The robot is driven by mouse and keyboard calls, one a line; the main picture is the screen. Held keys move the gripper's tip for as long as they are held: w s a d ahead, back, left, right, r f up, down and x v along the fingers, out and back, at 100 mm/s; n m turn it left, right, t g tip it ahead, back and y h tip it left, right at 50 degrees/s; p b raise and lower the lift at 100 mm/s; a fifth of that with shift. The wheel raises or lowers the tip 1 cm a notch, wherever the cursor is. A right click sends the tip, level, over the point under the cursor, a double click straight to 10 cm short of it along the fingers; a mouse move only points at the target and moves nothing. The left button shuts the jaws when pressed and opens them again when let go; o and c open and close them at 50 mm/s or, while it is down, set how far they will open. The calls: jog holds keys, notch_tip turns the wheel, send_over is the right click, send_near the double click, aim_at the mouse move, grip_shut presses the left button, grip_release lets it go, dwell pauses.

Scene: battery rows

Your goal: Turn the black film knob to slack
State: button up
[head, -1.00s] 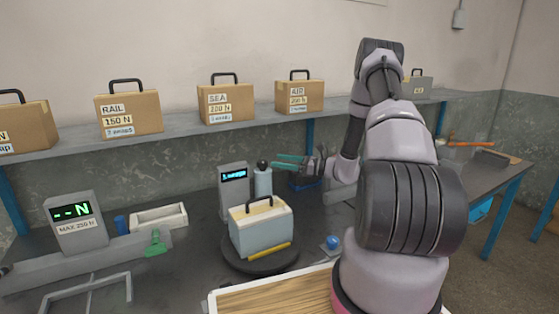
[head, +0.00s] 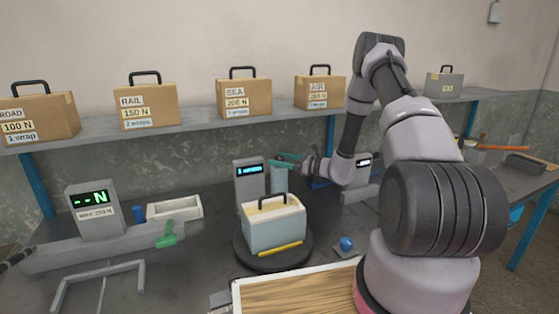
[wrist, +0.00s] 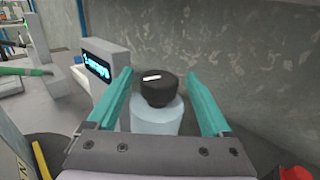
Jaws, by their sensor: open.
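The black film knob (wrist: 158,90) sits on top of a pale blue film roll (wrist: 157,117) in the wrist view, with a short white mark on its upper face. My gripper (wrist: 160,76) is open, its two teal fingers on either side of the knob with a gap on both sides. In the head view my gripper (head: 286,160) is at the wrap station, over the film roll (head: 279,181), and it hides the knob there. The grey display post (head: 249,182) with blue lit text stands just left of the roll.
A pale blue battery box (head: 272,228) with a black handle stands on the dark turntable (head: 262,262) in front. A force gauge (head: 95,211) stands at left. A blue button (head: 347,243) is right of the turntable. Labelled cartons (head: 244,98) line the shelf above.

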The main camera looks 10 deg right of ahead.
jog(key=shift+w+a, duration=0.15)
jog(key=shift+a, duration=0.15)
grip_shut()
jog(key=shift+n+g+y, duration=1.3)
jog(key=shift+n+g, duration=0.4)
jog(key=shift+g, duration=0.6)
grip_release()
jog(key=v, duration=1.1)
